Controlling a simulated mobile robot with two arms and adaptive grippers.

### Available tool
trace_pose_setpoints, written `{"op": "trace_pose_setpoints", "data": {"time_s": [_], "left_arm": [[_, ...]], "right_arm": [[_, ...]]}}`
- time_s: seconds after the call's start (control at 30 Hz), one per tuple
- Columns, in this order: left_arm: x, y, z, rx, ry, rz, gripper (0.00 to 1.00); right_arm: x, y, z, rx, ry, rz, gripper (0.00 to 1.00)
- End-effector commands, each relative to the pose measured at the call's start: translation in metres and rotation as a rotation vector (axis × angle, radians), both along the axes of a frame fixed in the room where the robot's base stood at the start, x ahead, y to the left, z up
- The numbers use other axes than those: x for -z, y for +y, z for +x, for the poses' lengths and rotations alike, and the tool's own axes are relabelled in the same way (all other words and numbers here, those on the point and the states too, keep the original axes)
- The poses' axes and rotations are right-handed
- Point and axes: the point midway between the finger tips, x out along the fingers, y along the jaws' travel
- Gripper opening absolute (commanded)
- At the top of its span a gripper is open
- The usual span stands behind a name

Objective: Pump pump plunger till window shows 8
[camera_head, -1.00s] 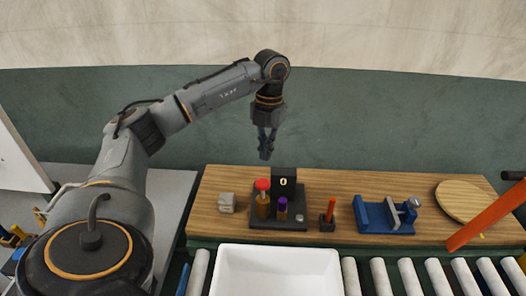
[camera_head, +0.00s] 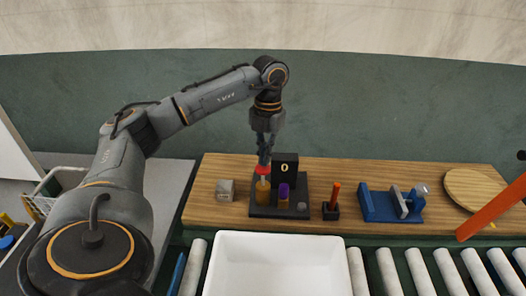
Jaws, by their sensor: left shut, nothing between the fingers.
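The pump plunger (camera_head: 262,170) has a red cap on an orange-brown body at the left of a dark base (camera_head: 277,212). The black window block (camera_head: 285,165) behind it shows 0. A second, purple-topped post (camera_head: 284,191) stands to the right on the same base. My left gripper (camera_head: 264,161) is shut and points down right at the red cap, hiding part of it. I cannot tell whether the fingertips touch the cap. My right gripper is not in view.
A grey block (camera_head: 225,190) sits left of the base. To the right are an orange stick in a black holder (camera_head: 331,210), a blue vise (camera_head: 378,208) and a round wooden disc (camera_head: 470,190). A white tray (camera_head: 275,240) and rollers (camera_head: 420,270) lie in front.

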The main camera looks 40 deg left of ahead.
Motion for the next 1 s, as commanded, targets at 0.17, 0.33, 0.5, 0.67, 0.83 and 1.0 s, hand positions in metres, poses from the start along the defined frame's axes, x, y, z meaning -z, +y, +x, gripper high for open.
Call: {"op": "trace_pose_setpoints", "data": {"time_s": [0.17,0.33,0.5,0.67,0.83,1.0], "left_arm": [[-0.001,0.000,0.000,0.000,0.000,0.000,0.00],[0.003,0.000,0.000,0.000,0.000,0.000,0.00],[0.020,0.000,0.000,0.000,0.000,0.000,0.00],[0.039,0.000,0.000,0.000,0.001,0.001,0.00],[0.038,0.000,0.000,0.000,0.002,0.000,0.00],[0.029,0.002,0.014,-0.001,0.001,-0.002,0.00]], "right_arm": [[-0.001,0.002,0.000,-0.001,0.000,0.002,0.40],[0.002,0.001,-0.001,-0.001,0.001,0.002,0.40],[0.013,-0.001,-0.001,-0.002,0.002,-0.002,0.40],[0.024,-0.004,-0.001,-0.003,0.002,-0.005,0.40],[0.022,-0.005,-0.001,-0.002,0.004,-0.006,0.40],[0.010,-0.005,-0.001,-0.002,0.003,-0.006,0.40]]}}
